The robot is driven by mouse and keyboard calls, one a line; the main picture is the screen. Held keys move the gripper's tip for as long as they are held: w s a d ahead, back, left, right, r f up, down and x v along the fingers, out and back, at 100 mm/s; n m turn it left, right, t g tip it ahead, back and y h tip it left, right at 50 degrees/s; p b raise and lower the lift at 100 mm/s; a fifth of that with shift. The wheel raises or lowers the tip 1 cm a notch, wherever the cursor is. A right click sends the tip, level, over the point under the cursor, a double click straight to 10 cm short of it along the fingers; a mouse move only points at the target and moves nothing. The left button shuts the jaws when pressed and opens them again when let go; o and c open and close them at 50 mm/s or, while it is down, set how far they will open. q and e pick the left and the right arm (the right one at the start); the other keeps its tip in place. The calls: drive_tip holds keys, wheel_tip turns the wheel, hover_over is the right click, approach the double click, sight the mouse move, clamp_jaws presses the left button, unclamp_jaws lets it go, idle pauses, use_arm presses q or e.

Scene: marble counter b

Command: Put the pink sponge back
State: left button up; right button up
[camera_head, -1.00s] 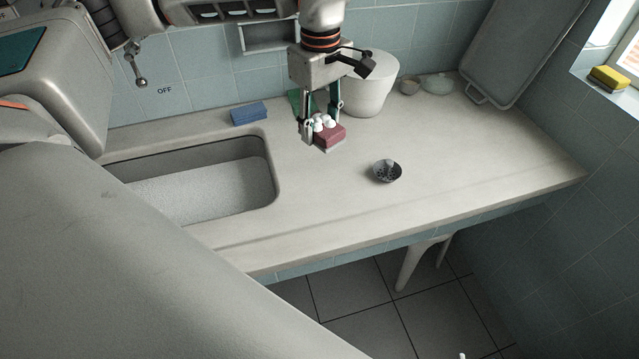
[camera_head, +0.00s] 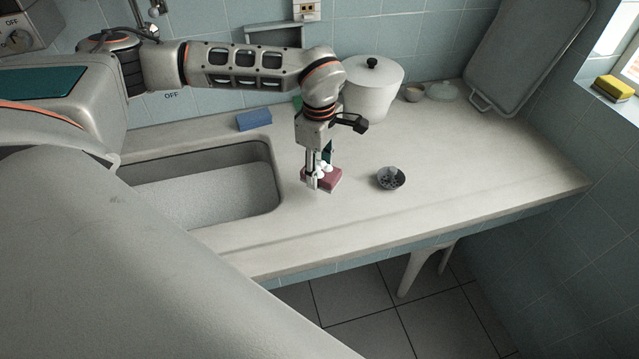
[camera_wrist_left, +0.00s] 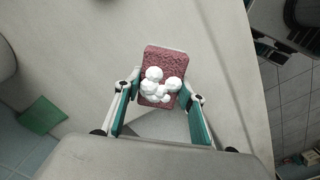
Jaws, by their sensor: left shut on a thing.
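The pink sponge (camera_head: 328,181), a dark pink block with white foam-like blobs on top, is in my left gripper (camera_head: 318,177) over the counter, right of the sink. In the left wrist view the sponge (camera_wrist_left: 166,58) sits between the two green-and-white fingers of the gripper (camera_wrist_left: 160,95), which are shut on its near end. The white blobs cover part of its top. I cannot tell whether its underside touches the counter. My right gripper is not in view.
The sink (camera_head: 205,192) lies left of the sponge. A blue sponge (camera_head: 254,120) lies behind the sink. A small dark strainer bowl (camera_head: 391,179) stands to the right. A white lidded pot (camera_head: 372,92) stands behind, and a yellow sponge (camera_head: 613,88) lies on the windowsill. The right counter is clear.

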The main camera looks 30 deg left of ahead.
sight(319, 194)
use_arm(q)
drive_tip(key=shift+f, duration=0.6)
wheel_tip(319, 194, down, 4)
drive_tip(key=shift+f, duration=0.1)
drive_tip(key=shift+f, duration=0.15)
drive_tip(key=o, duration=1.1)
